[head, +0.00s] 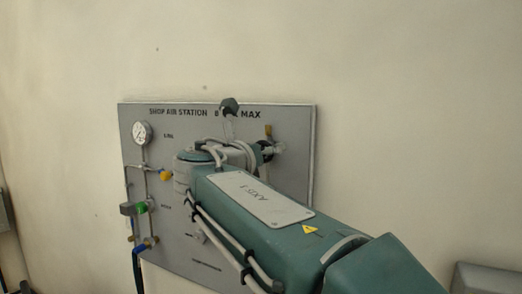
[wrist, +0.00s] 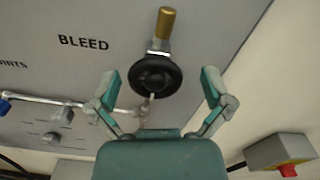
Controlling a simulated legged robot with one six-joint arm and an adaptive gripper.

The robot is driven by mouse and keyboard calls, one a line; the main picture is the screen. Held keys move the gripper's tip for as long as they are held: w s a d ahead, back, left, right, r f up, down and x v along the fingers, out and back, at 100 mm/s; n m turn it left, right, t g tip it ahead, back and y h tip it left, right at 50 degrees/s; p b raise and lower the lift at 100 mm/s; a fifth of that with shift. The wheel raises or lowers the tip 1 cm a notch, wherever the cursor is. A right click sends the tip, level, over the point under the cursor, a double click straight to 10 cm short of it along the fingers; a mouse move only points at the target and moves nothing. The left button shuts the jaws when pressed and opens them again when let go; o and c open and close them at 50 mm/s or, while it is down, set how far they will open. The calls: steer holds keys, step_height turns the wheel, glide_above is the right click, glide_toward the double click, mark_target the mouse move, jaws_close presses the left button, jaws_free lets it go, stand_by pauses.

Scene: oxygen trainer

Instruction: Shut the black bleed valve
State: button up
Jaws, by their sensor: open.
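The black bleed valve (wrist: 154,76) is a round black knob on the grey panel, below a brass fitting (wrist: 166,24) and right of the printed word BLEED. In the wrist view my gripper (wrist: 160,72) is open, with one finger left of the knob and one right of it. Clear gaps show between both fingers and the knob. How near the fingertips are in depth is hard to tell. In the head view the dark knob (head: 266,151) is partly hidden behind my wrist, and the gripper's fingers are not clearly seen there.
The grey panel (head: 290,190) on the wall carries a gauge (head: 142,132), a yellow knob (head: 165,176), a green-marked valve (head: 134,209) and a blue handle (head: 139,249) at left. Thin piping (wrist: 60,100) runs left of the fingers. A box with a red button (wrist: 288,170) is lower right.

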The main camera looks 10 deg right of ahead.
steer(key=shift+w+d, duration=0.3)
steer(key=shift+a, duration=0.75)
steer(key=c, duration=0.3)
steer(key=shift+a, duration=0.1)
steer(key=c, duration=0.6)
steer(key=shift+s, duration=0.15)
steer(key=shift+c, duration=1.2)
steer(key=shift+d, duration=0.4)
steer(key=shift+f, duration=0.15)
